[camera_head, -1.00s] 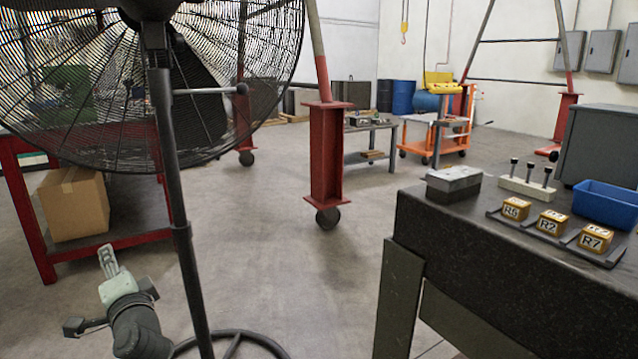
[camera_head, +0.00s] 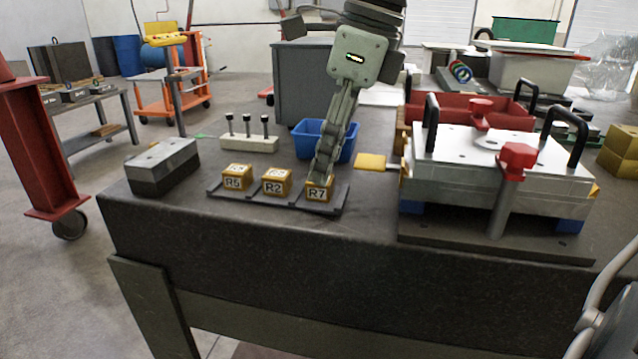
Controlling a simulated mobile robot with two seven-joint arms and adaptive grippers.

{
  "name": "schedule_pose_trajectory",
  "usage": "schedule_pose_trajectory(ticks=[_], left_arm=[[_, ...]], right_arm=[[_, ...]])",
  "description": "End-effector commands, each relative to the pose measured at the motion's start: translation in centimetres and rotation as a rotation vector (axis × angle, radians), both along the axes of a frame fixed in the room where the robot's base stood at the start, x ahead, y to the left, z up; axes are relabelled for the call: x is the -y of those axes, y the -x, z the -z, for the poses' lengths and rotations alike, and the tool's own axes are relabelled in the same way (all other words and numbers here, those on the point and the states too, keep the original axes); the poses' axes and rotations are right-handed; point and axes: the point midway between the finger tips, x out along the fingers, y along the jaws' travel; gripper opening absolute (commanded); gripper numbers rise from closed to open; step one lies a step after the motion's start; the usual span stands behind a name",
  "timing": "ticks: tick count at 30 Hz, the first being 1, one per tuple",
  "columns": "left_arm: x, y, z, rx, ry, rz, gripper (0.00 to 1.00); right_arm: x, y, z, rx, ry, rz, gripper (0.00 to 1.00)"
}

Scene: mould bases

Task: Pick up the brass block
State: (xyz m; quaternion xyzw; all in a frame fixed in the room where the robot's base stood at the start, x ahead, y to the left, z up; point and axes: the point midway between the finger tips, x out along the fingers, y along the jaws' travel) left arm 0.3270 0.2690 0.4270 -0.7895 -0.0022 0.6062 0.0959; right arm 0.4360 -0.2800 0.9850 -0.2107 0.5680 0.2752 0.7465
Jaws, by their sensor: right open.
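Three brass-coloured blocks stand in a row on a dark flat rack on the bench: R5 (camera_head: 236,178) at left, R2 (camera_head: 275,183) in the middle and R7 (camera_head: 319,191) at right. My right gripper (camera_head: 321,174) points down at R7 from above. Its fingers overlap the top of R7 and hide part of it. It is open; I cannot tell whether the fingers touch the block. R7 still sits on the rack (camera_head: 268,200).
A blue bin (camera_head: 309,146) is close behind the gripper. A white holder with black-topped pins (camera_head: 249,143) and a grey block (camera_head: 162,166) stand to the left. A large metal mould base (camera_head: 495,180) with black handles stands to the right. The bench front edge is clear.

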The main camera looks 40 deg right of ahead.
Motion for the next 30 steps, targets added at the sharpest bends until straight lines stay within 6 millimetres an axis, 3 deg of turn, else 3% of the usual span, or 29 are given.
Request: schedule_pose_trajectory(ticks=[6,14,27,30], left_arm=[[0.0,-0.1,0.2,0.002,0.001,0.001,0.4],[0.1,-0.1,0.1,0.003,0.001,0.002,0.4],[0.1,-0.1,0.1,0.004,0.001,0.002,0.4],[0.1,-0.1,0.1,0.003,0.001,0.002,0.4]], right_arm=[[-0.3,-0.6,2.6,-0.002,-0.001,-0.001,0.53],[-0.4,-0.7,2.9,0.001,-0.002,0.002,0.53],[-0.4,-0.7,2.8,0.001,-0.003,0.002,0.0],[-0.4,-0.7,2.8,0.002,-0.004,0.002,0.0]])
